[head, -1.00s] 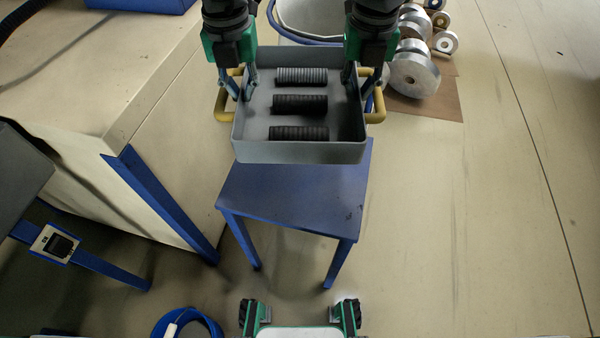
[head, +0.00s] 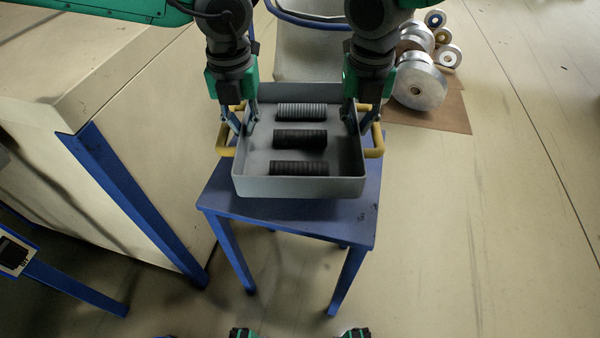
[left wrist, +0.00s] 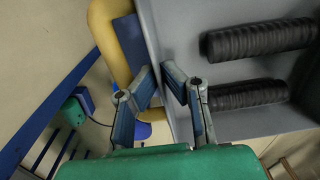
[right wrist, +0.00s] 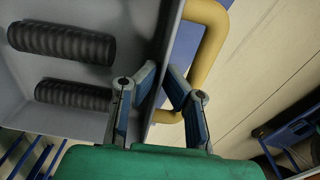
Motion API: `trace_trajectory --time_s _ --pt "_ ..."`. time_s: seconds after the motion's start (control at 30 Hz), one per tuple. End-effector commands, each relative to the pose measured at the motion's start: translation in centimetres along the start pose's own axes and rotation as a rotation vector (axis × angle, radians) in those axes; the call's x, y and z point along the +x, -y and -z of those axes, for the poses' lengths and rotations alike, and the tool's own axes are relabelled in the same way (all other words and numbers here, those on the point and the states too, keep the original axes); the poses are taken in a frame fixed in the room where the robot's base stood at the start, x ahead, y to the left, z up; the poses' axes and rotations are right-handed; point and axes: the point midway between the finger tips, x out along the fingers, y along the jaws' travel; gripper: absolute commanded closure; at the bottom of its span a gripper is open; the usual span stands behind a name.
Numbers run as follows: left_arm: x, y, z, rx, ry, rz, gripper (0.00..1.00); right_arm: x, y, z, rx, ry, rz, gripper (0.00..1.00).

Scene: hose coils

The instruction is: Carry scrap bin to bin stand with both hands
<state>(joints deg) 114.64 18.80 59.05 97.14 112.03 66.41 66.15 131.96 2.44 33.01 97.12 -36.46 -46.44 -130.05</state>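The scrap bin (head: 300,187) is a grey open tray with yellow side handles, level in the head view. It holds three ribbed dark hose coils (head: 300,139). The blue bin stand (head: 350,222) is directly under it; I cannot tell whether the bin's base touches its top. My left gripper (head: 243,124) is closed on the bin's left wall, inside the yellow handle (left wrist: 115,50). My right gripper (head: 352,122) is closed on the right wall by the other handle (right wrist: 207,45). In both wrist views, the wall runs between the fingertips.
A pale bench (head: 90,110) with blue legs stands at the left. Several metal rolls (head: 420,85) lie on a brown sheet (head: 450,115) at the back right. A grey container (head: 305,60) is behind the bin. The floor at the right is clear.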

Motion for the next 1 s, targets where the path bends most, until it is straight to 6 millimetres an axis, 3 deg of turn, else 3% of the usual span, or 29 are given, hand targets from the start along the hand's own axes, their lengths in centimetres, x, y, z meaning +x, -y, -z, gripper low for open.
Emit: trace_trajectory --time_s 1.0 --pt "2.0 0.0 -0.1 -0.001 0.003 0.000 1.00 2.0 0.0 -0.1 0.000 0.002 0.000 1.00"
